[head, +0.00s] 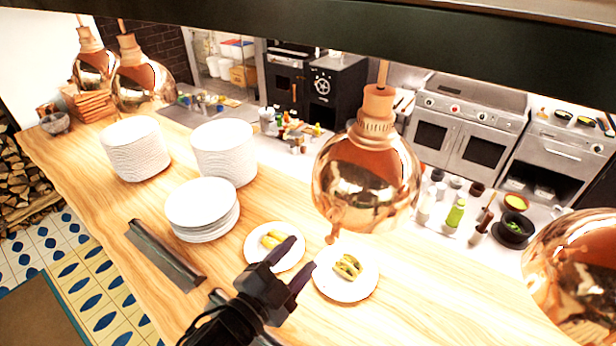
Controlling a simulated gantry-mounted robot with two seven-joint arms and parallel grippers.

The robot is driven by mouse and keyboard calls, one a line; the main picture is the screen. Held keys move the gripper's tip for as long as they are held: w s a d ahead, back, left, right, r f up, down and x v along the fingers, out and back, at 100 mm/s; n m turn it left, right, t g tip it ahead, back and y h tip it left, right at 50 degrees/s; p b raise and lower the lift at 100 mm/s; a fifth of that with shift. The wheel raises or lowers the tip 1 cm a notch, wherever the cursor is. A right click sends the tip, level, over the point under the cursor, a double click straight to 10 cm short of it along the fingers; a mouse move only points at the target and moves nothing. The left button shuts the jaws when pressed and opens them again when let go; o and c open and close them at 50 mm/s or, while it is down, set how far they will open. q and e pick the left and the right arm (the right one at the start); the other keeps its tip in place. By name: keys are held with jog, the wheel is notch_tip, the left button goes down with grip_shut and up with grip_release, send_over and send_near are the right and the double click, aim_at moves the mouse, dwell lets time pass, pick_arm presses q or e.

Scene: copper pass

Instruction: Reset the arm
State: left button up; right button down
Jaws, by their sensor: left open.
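My left gripper (298,262) is open and seems empty. It is over the wooden counter, between two plates of food. Its left finger overlaps the left plate (257,244), which holds yellow food (272,239). Its right finger is beside the near left rim of the right plate (345,291), which holds green-yellow food (348,267). I cannot tell the height of the fingers above the counter. My right gripper is not in view.
Plate stacks (134,150) stand on the wooden counter (440,305). A dark metal bar (165,255) lies at the left. A copper lamp (367,180) hangs behind the right plate, another (575,270) at the right. Counter right of the plates is clear.

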pick_arm(q)
jog(key=s+a+f+n+g+y+p, duration=0.2)
jog(key=s+a+f+n+g+y, duration=0.2)
jog(key=s+a+f, duration=0.4)
jog(key=s+a+f+n+g+y+p, duration=0.3)
jog(key=s+a+f+n+g, duration=0.4)
jog(key=s+f, duration=0.6)
jog(key=shift+s+a+f+n+y, duration=0.4)
jog(key=shift+s+a+n+y, duration=0.2)
jog(key=shift+n+y, duration=0.2)
